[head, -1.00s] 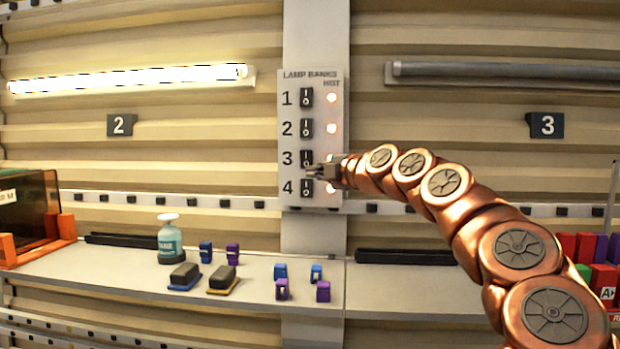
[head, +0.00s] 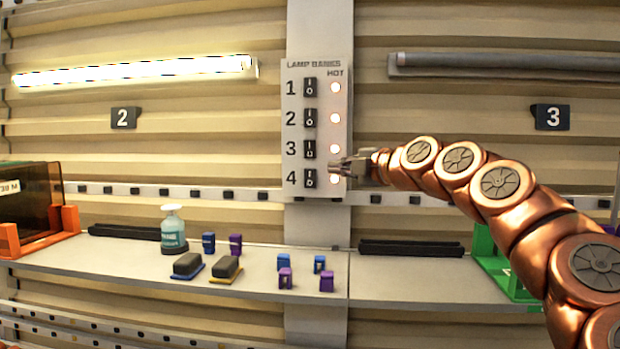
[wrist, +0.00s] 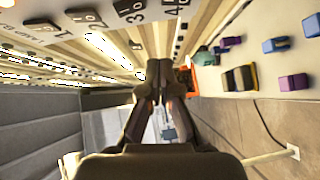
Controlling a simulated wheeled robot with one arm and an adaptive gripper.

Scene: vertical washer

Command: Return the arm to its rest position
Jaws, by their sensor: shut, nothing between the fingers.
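My gripper (head: 345,165) is shut and empty. In the head view it hangs in front of the lower right part of the lamp switch panel (head: 296,82), beside the row 4 switch (head: 310,179). My copper arm comes in from the right. In the wrist view the two fingers of my gripper (wrist: 159,75) meet at the tips, with nothing between them. The numbered panel (wrist: 150,22) runs along the top of that view. I cannot tell whether the gripper touches the panel.
A shelf (head: 390,285) below holds a spray bottle (head: 173,232), two dark erasers (head: 187,264) and several blue and purple clips (head: 285,278). An orange-ended rack (head: 70,220) stands left, a green one (head: 487,245) right. Lamp 2 (head: 130,73) is lit; lamp 3 (head: 490,61) is dark.

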